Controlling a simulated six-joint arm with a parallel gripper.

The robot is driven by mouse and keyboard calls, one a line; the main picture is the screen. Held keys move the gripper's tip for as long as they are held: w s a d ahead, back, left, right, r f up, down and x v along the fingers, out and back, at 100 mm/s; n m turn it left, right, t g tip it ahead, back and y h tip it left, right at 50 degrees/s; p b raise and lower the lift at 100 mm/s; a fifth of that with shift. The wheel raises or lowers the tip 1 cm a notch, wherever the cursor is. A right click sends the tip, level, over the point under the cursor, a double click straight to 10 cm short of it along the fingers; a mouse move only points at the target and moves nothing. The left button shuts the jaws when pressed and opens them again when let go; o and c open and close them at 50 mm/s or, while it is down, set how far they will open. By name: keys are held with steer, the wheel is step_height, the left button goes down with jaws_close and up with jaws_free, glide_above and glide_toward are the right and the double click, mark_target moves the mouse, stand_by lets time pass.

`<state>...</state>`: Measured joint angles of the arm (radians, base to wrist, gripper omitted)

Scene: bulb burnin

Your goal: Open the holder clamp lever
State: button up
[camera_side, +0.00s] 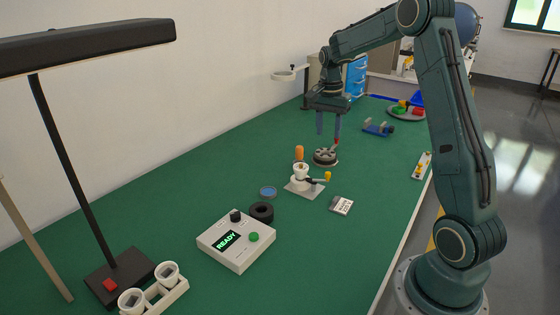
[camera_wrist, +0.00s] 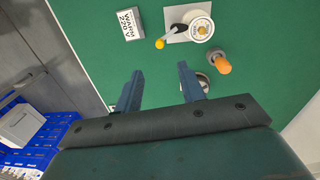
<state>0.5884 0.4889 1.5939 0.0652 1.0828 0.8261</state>
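The holder (camera_side: 300,174) is a white round socket on a pale grey base plate in the middle of the green bench. Its clamp lever is a dark arm with a yellow knob (camera_side: 327,176), pointing right in the side view. In the wrist view the holder (camera_wrist: 201,27) is near the top, and the lever knob (camera_wrist: 160,43) points left, ahead of the fingertips. My gripper (camera_side: 328,132) is open and empty, fingers pointing down, above and beyond the holder. Its two fingers (camera_wrist: 160,72) are well apart in the wrist view, touching nothing visible.
An orange-topped post (camera_side: 299,153) stands close behind the holder. A dark round fixture (camera_side: 325,157) lies below my gripper. A small labelled box (camera_side: 341,205), a black ring (camera_side: 261,211) and the READY control box (camera_side: 236,240) are nearer the camera.

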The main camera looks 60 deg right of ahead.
steer(key=shift+d+f+m, duration=0.3)
steer(key=shift+d+f, duration=0.25)
steer(key=shift+d, duration=0.05)
steer(key=f, duration=1.3)
steer(key=shift+s+f, duration=0.35)
steer(key=shift+f, duration=0.05)
steer(key=shift+c, duration=0.4)
jaws_close()
